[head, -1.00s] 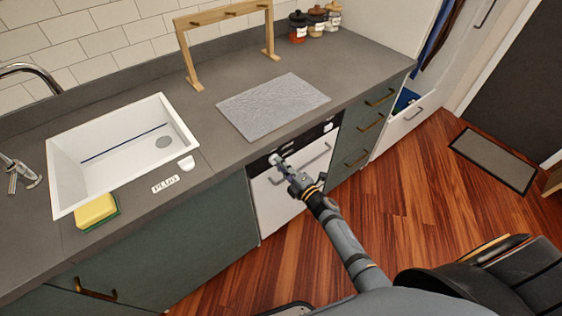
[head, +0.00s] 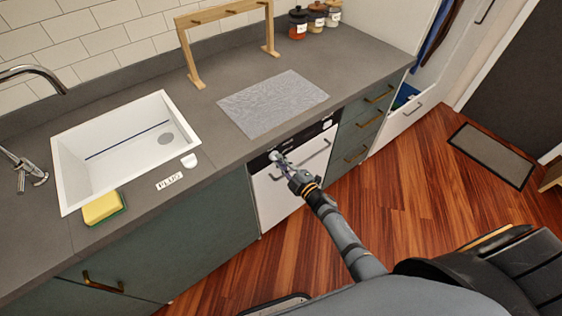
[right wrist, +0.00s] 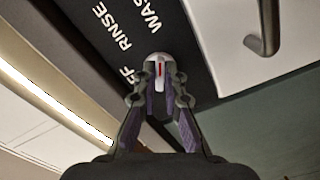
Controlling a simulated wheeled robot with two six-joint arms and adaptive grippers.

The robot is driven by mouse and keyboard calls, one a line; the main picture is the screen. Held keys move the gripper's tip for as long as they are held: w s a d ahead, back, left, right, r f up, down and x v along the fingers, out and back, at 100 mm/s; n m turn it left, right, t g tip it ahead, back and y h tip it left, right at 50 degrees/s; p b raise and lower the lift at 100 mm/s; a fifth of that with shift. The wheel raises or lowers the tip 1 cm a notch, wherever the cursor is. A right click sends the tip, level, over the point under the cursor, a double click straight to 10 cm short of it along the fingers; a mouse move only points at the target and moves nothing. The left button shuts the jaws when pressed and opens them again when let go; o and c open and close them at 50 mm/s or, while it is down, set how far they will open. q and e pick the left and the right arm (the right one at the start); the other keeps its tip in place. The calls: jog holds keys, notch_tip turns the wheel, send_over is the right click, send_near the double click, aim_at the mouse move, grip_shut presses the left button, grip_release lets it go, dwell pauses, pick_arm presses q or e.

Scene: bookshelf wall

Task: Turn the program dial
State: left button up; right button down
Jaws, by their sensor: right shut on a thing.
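The program dial (right wrist: 159,66) is a small pale knob with a red mark on the dishwasher's black control strip, seen in the right wrist view. The printed words by it read RINSE and WAS, with a partly hidden label ending in F. My right gripper (right wrist: 160,82) is shut on the dial, one finger on each side. In the head view my right gripper (head: 279,158) reaches the left part of the white dishwasher front (head: 285,192) and hides the dial. My left gripper is not in view.
A metal handle (right wrist: 264,30) sits right of the dial. Above are the grey counter, a sink (head: 70,165), a sponge (head: 102,208) and a grey mat (head: 272,103). Drawers (head: 362,128) stand to the right.

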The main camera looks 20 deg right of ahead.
jog(key=c, duration=1.4)
grip_release()
jog(key=shift+c, duration=0.2)
jog(key=v, duration=1.2)
